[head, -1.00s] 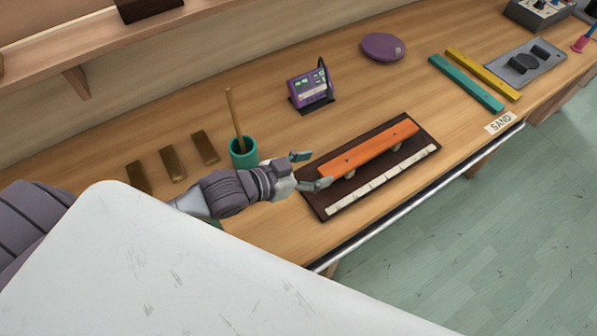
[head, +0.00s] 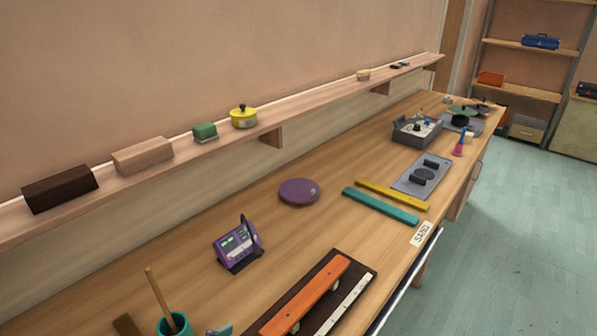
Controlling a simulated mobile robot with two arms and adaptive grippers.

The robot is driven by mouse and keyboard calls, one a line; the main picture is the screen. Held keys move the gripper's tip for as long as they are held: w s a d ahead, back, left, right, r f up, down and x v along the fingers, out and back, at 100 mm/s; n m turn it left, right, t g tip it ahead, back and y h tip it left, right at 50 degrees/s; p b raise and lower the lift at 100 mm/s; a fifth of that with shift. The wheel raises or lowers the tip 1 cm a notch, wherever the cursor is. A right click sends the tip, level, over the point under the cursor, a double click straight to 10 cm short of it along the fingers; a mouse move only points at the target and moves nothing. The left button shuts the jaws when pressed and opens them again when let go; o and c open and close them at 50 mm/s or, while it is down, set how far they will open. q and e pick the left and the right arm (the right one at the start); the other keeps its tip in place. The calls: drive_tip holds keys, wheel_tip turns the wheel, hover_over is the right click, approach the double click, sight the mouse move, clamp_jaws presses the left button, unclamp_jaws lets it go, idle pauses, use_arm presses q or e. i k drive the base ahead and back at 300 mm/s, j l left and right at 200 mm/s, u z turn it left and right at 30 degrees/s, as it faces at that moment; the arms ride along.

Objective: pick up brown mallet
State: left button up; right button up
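A thin light-brown wooden stick (head: 157,296) stands tilted in a teal cup (head: 174,325) at the bottom left. It may be the brown mallet's handle. Its lower end is hidden in the cup, so I cannot tell whether it has a head. My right gripper is not in view.
An orange bar (head: 312,293) lies on a dark board right of the cup. A purple device (head: 237,246), a purple disc (head: 299,192), and teal (head: 380,206) and yellow bars (head: 392,194) lie farther along the bench. A wall shelf (head: 205,158) runs above. Bare wood surrounds the disc.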

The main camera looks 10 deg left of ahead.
sight(174, 330)
drive_tip(key=k+l, duration=0.3)
drive_tip(key=k, duration=0.15)
drive_tip(key=k+l, duration=0.25)
drive_tip(key=k, duration=0.2)
drive_tip(key=k+l, duration=0.3)
drive_tip(key=k, duration=0.2)
